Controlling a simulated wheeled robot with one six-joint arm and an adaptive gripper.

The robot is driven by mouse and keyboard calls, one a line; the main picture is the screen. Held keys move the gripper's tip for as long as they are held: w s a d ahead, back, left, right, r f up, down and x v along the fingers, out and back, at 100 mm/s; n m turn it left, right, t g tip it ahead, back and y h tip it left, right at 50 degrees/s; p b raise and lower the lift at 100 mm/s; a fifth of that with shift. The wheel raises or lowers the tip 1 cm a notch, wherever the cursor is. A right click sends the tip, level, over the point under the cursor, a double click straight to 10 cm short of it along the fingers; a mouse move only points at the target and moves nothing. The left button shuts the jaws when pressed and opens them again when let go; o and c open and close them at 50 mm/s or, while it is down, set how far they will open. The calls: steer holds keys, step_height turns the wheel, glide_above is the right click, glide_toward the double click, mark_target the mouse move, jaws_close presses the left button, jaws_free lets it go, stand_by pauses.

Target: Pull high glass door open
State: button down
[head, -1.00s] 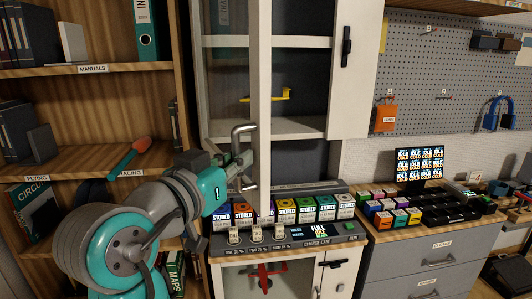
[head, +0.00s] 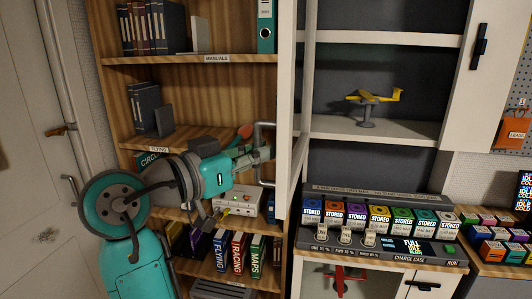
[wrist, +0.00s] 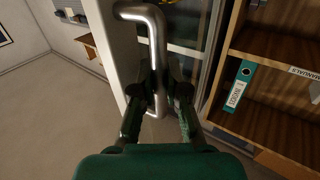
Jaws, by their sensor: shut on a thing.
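The high glass door (head: 291,110) of the white cabinet stands open. It is swung out to the left and shows nearly edge-on in the head view. Its metal bar handle (head: 264,180) is on the door's left-facing side. In the wrist view the handle (wrist: 154,22) runs down between my fingers. My gripper (head: 262,153) is shut on the handle; it also shows in the wrist view (wrist: 160,90). The cabinet's inside is in open view, with a yellow model plane (head: 372,98) on a shelf.
A wooden bookshelf (head: 190,58) with binders and books stands left of the cabinet, behind my arm. A charge case (head: 380,240) with several coloured packs sits below the opening. A right cabinet door (head: 490,60) has a black handle. A room door (head: 35,120) is far left.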

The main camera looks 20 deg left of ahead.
steer(key=c, duration=1.2)
jaws_free()
steer(key=v, duration=1.2)
steer(key=shift+w, duration=0.1)
